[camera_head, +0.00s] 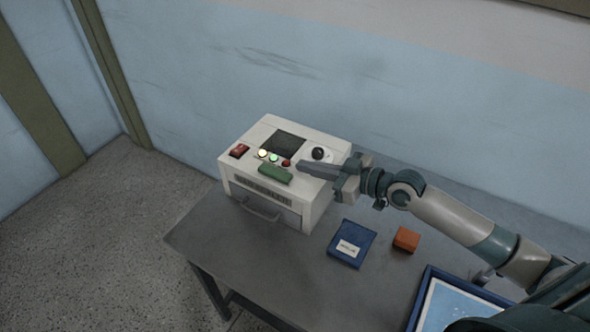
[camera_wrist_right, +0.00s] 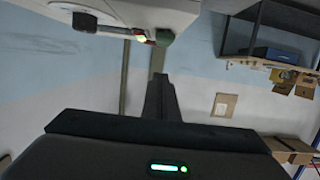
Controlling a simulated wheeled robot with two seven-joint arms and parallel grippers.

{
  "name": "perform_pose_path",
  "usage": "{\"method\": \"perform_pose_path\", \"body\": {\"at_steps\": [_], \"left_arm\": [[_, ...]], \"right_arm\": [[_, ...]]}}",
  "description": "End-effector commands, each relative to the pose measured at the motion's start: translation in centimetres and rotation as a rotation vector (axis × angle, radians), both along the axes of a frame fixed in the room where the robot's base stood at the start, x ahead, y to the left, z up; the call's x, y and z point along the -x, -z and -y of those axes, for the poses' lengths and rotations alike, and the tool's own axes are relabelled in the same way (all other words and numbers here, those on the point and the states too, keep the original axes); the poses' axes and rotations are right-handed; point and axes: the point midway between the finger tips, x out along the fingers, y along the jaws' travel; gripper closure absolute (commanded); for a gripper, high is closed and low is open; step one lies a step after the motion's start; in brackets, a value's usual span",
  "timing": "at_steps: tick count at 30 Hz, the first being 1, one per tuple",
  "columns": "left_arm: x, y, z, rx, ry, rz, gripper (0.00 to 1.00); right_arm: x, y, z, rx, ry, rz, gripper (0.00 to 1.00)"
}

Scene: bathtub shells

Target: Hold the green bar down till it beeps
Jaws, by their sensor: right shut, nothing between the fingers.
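The green bar (camera_head: 275,174) lies on the sloping top of a cream machine (camera_head: 232,163), at its front edge. My right gripper (camera_head: 301,166) is shut and empty, its fingers pointing left over the machine's top, just right of the bar. I see a gap to the bar in the picture, but cannot tell the fingers' height. In the right wrist view the shut fingers (camera_wrist_right: 160,82) point up the picture toward a green part (camera_wrist_right: 165,37), which seems to be the bar. A green lamp (camera_head: 274,158) and a pale yellow lamp (camera_head: 262,154) glow on the panel. My left gripper is out of view.
A red switch (camera_head: 239,151), dark screen (camera_head: 283,145), red button (camera_head: 286,162) and black knob (camera_head: 320,153) are on the panel. The table's front left is clear.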

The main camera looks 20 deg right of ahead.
Motion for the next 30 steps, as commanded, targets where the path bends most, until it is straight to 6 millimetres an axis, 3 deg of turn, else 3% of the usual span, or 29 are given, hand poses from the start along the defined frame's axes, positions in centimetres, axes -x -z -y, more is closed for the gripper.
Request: {"method": "perform_pose_path", "body": {"at_steps": [9,30], "left_arm": [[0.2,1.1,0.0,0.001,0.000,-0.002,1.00],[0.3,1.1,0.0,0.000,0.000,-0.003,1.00]], "right_arm": [[1.9,-0.6,1.4,-0.001,0.000,0.001,1.00],[1.9,-0.7,1.5,-0.001,0.000,0.002,1.00]]}}
